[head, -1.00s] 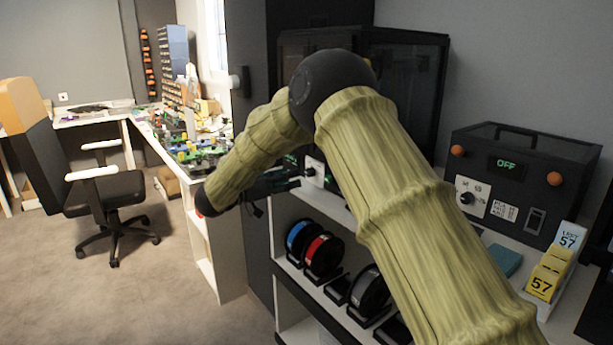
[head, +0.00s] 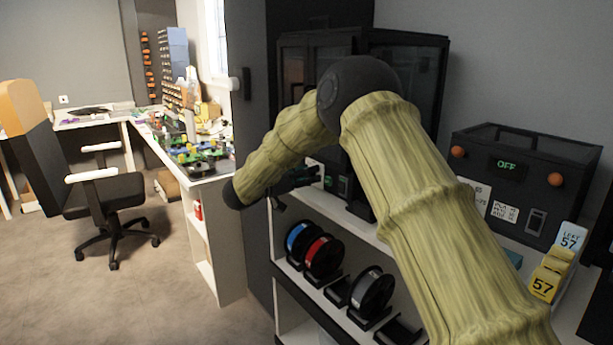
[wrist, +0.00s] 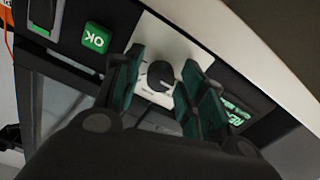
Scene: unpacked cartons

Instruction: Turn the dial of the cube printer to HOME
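The cube printer (head: 408,66) is a large dark cabinet with glazed sides, partly hidden behind my arm in the head view. Its dial (wrist: 160,75) is a round black knob on a white plate (wrist: 196,42) in the wrist view. A green OK button (wrist: 95,38) and a lit green display (wrist: 237,112) flank it. My gripper (wrist: 163,62) is open, with one dark green-padded finger on each side of the dial. I cannot tell whether the fingers touch it. In the head view my gripper (head: 294,180) is at the printer's front, mostly dark against it.
Filament spools (head: 322,256) sit on the shelf below the printer. A cluttered bench (head: 190,150) and office chair (head: 105,200) are at left. The floor between is clear.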

